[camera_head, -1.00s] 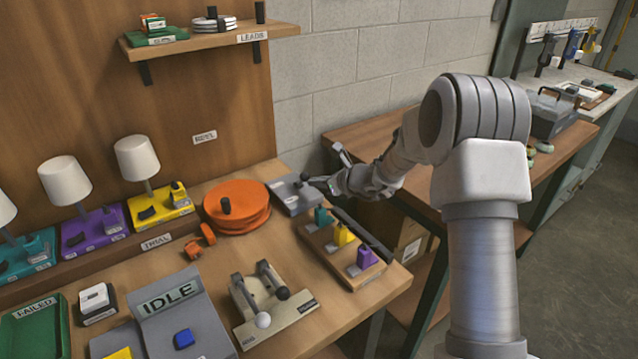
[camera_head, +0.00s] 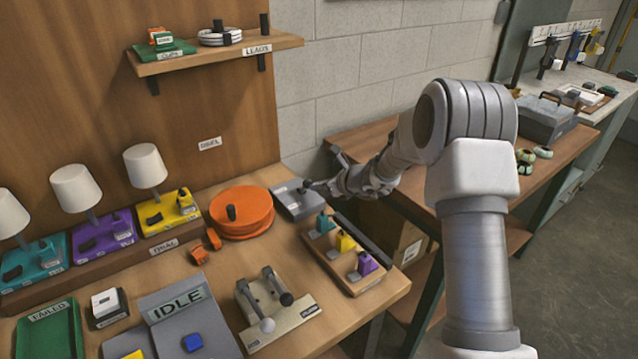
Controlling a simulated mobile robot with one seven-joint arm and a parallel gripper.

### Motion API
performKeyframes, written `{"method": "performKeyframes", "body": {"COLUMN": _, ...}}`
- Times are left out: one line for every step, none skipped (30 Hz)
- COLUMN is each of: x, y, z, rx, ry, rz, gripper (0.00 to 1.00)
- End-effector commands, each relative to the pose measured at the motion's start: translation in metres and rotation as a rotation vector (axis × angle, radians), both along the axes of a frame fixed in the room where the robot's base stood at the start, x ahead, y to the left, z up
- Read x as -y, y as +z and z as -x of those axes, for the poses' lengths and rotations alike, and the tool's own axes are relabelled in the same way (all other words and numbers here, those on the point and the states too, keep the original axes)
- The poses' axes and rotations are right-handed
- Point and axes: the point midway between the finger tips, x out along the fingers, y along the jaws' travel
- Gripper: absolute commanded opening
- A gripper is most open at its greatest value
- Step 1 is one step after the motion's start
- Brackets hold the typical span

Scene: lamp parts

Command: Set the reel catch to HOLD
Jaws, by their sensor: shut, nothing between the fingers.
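The orange reel (camera_head: 243,216) lies flat near the back of the bench, with a dark knob on it. A grey box (camera_head: 298,204) sits just right of the reel, with a small dark lever or knob on top; it looks like the reel catch. Its label is too small to read, so I cannot tell its setting. My gripper (camera_head: 314,184) is shut and empty, at the right rear side of the grey box. Its tip is at or very near the dark lever; I cannot tell if they touch.
A wooden rack (camera_head: 344,254) with teal, yellow and purple parts stands in front of the grey box. A two-lever block (camera_head: 278,318) and an IDLE panel (camera_head: 180,318) are nearer. Lamps on coloured bases line the left. A shelf (camera_head: 215,51) hangs above.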

Motion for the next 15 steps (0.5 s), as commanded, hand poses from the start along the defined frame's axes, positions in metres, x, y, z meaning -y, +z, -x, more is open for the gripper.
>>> {"method": "performKeyframes", "body": {"x": -0.0007, "y": 0.0026, "z": -0.0002, "rx": -0.005, "ry": 0.001, "rz": 0.004, "gripper": 0.0}}
{"method": "performKeyframes", "body": {"x": -0.0007, "y": 0.0028, "z": -0.0003, "rx": -0.007, "ry": 0.001, "rz": 0.005, "gripper": 0.0}}
{"method": "performKeyframes", "body": {"x": -0.001, "y": 0.003, "z": -0.0004, "rx": -0.012, "ry": 0.002, "rz": 0.008, "gripper": 0.0}}
{"method": "performKeyframes", "body": {"x": -0.0012, "y": 0.0032, "z": -0.0006, "rx": -0.014, "ry": 0.002, "rz": 0.01, "gripper": 0.0}}
{"method": "performKeyframes", "body": {"x": -0.0013, "y": 0.0035, "z": -0.0007, "rx": -0.017, "ry": 0.002, "rz": 0.011, "gripper": 0.0}}
{"method": "performKeyframes", "body": {"x": -0.0015, "y": 0.0041, "z": -0.0011, "rx": -0.02, "ry": 0.002, "rz": 0.013, "gripper": 0.0}}
{"method": "performKeyframes", "body": {"x": -0.0016, "y": 0.0045, "z": -0.0013, "rx": -0.023, "ry": 0.001, "rz": 0.015, "gripper": 0.0}}
{"method": "performKeyframes", "body": {"x": -0.0017, "y": 0.0048, "z": -0.0016, "rx": -0.025, "ry": 0.002, "rz": 0.017, "gripper": 0.0}}
{"method": "performKeyframes", "body": {"x": -0.0019, "y": 0.0053, "z": -0.0019, "rx": -0.029, "ry": 0.002, "rz": 0.02, "gripper": 0.0}}
{"method": "performKeyframes", "body": {"x": -0.0019, "y": 0.0057, "z": -0.0022, "rx": -0.031, "ry": 0.002, "rz": 0.022, "gripper": 0.0}}
{"method": "performKeyframes", "body": {"x": -0.002, "y": 0.0059, "z": -0.0023, "rx": -0.035, "ry": 0.001, "rz": 0.024, "gripper": 0.0}}
{"method": "performKeyframes", "body": {"x": -0.0021, "y": 0.006, "z": -0.0025, "rx": -0.039, "ry": 0.0, "rz": 0.027, "gripper": 0.0}}
{"method": "performKeyframes", "body": {"x": -0.0022, "y": 0.0061, "z": -0.0026, "rx": -0.043, "ry": 0.001, "rz": 0.029, "gripper": 0.0}}
{"method": "performKeyframes", "body": {"x": -0.0024, "y": 0.0062, "z": -0.0027, "rx": -0.045, "ry": 0.002, "rz": 0.031, "gripper": 0.0}}
{"method": "performKeyframes", "body": {"x": -0.0026, "y": 0.0065, "z": -0.0029, "rx": -0.049, "ry": 0.002, "rz": 0.033, "gripper": 0.0}}
